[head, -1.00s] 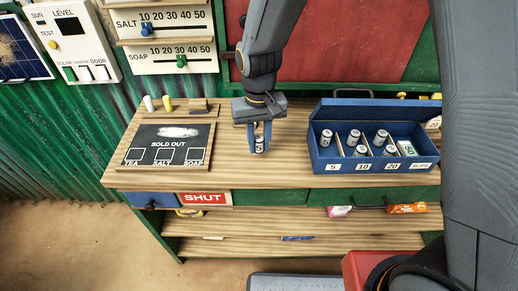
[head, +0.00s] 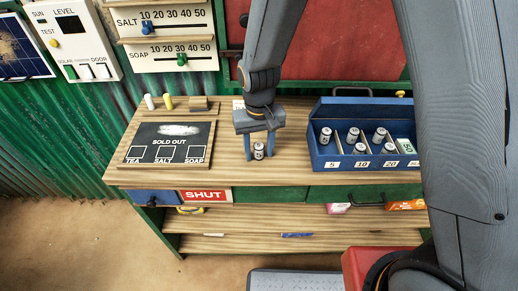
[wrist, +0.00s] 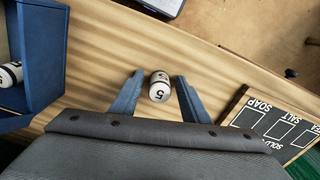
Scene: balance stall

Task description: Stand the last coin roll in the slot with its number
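The coin roll marked 5 (head: 259,151) appears upright on the counter, left of the blue coin box (head: 318,158). It also shows in the wrist view (wrist: 160,87), with a 5 on it. My gripper (head: 260,157) is open around it, one finger on each side. In the wrist view my gripper (wrist: 158,97) shows a gap between each finger and the roll. The box has slots labelled 5, 10 and 20. One roll (head: 325,135) stands in the 5 slot, and two stand in each of the 10 and 20 slots. My arm hides the box's right end.
A sold-out board (head: 165,145) lies on the counter at left, with chalks (head: 160,102) behind it. Shelves with small goods are below.

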